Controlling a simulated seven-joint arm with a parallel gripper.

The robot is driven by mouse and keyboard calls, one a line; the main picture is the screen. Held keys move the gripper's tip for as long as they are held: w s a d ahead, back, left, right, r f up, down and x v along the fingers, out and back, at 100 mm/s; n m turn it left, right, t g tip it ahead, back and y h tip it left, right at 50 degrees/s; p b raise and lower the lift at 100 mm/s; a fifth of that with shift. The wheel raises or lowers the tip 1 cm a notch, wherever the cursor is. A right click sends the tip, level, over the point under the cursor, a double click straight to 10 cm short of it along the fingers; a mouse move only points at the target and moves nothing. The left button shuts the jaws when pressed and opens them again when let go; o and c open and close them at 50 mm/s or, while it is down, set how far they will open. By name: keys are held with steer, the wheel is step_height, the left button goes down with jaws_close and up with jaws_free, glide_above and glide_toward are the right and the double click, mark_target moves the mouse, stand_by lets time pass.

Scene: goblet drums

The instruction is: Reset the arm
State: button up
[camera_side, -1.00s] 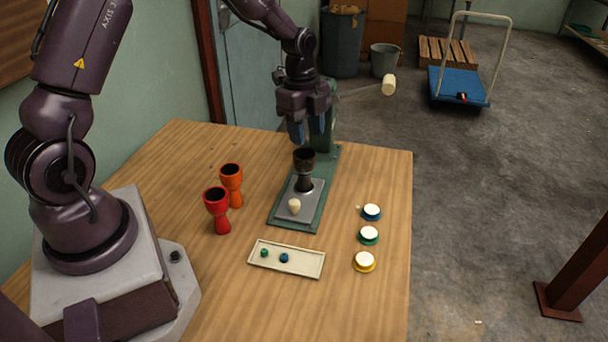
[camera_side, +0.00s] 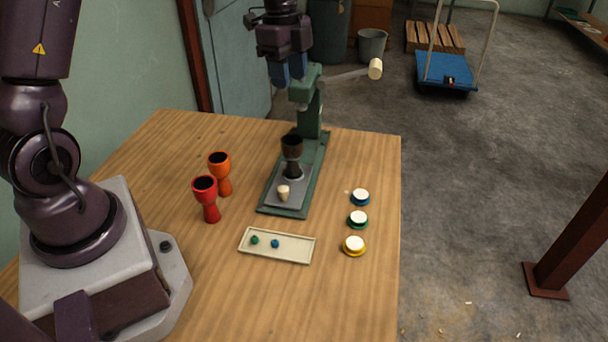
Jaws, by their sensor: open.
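My gripper (camera_side: 289,77) hangs high at the back of the table, with its blue fingers apart and nothing between them. It is above and slightly left of the green press (camera_side: 312,117), clear of the things below. A dark goblet drum (camera_side: 291,160) stands upright on the press's grey plate, below my gripper and apart from it. A small cream knob-like piece (camera_side: 283,192) is on the plate in front of the drum. A red goblet drum (camera_side: 206,198) and an orange goblet drum (camera_side: 220,174) stand upright to the left of the press.
A cream tray (camera_side: 294,254) holds a green and a blue small piece. Three white-topped discs, blue-rimmed (camera_side: 360,197), green-rimmed (camera_side: 358,220) and yellow-rimmed (camera_side: 354,246), lie at the right. The press's lever (camera_side: 345,76) reaches out to the right. The table's front is clear.

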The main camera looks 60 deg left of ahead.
steer(key=s+d+r+n+t, duration=0.1)
steer(key=s+d+r+n, duration=0.2)
steer(key=s, duration=0.4)
steer(key=s+d+r+n+t+y, duration=0.1)
steer(key=s+d+r+n+t, duration=0.1)
steer(key=s+n, duration=0.4)
steer(key=s+d+r+n+t, duration=0.2)
steer(key=s+d+r+n, duration=0.2)
steer(key=s, duration=0.3)
steer(key=shift+s+d+r+n, duration=0.25)
steer(key=shift+s+r+n, duration=0.15)
steer(key=shift+r, duration=0.25)
